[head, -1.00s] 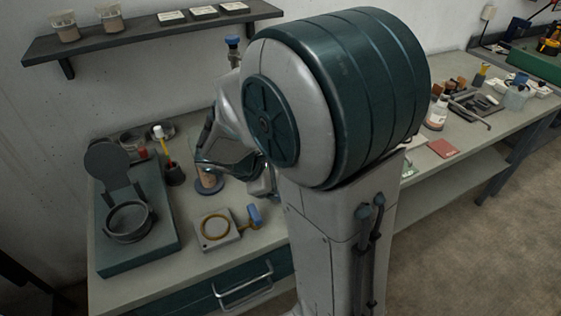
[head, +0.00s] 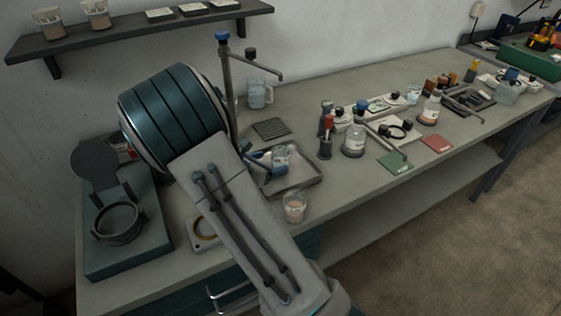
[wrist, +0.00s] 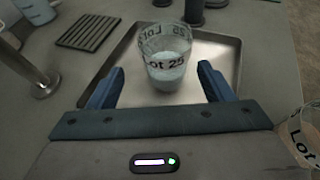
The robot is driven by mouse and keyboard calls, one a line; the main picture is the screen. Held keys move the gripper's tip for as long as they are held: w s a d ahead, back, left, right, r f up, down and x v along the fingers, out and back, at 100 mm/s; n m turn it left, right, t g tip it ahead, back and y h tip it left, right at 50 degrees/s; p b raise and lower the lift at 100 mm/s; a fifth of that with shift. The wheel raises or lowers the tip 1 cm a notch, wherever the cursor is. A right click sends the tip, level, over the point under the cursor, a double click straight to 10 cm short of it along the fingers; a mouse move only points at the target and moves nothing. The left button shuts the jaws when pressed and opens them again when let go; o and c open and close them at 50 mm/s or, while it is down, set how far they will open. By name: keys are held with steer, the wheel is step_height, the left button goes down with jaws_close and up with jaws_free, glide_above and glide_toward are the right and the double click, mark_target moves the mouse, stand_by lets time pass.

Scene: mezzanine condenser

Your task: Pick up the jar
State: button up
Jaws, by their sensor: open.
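A clear glass jar marked "Lot 25" (wrist: 167,58), with pale bluish-white contents, stands upright on a metal tray (wrist: 222,52). It also shows in the head view (head: 283,154), partly behind my gripper. My gripper (wrist: 157,82) is open, with one blue finger on each side of the jar's near side in the wrist view; I cannot tell whether they touch it. In the head view my gripper (head: 275,164) is low over the tray. A second lettered jar (head: 294,208) with pinkish contents stands on the bench in front of the tray, and at the wrist view's right edge (wrist: 303,140).
A metal post (head: 226,75) with a side arm stands behind the tray, near a glass mug (head: 259,94) and a ribbed dark mat (head: 271,128). A teal stand (head: 128,250) is at left.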

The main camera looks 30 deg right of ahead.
mark_target(283, 159)
steer(key=shift+s+d+p+x, duration=0.1)
steer(key=shift+p+x, duration=0.05)
steer(key=shift+x, duration=0.85)
steer(key=shift+s+d+p+x, duration=0.1)
steer(key=shift+s+p+x, duration=0.05)
steer(key=shift+x, duration=0.9)
steer(key=shift+s+d+p+x, duration=0.1)
steer(key=shift+p+x, duration=0.05)
steer(key=shift+x, duration=0.85)
steer(key=shift+a+r, duration=0.15)
steer(key=shift+r, duration=0.05)
steer(key=c, duration=1.2)
steer(key=shift+o, duration=0.2)
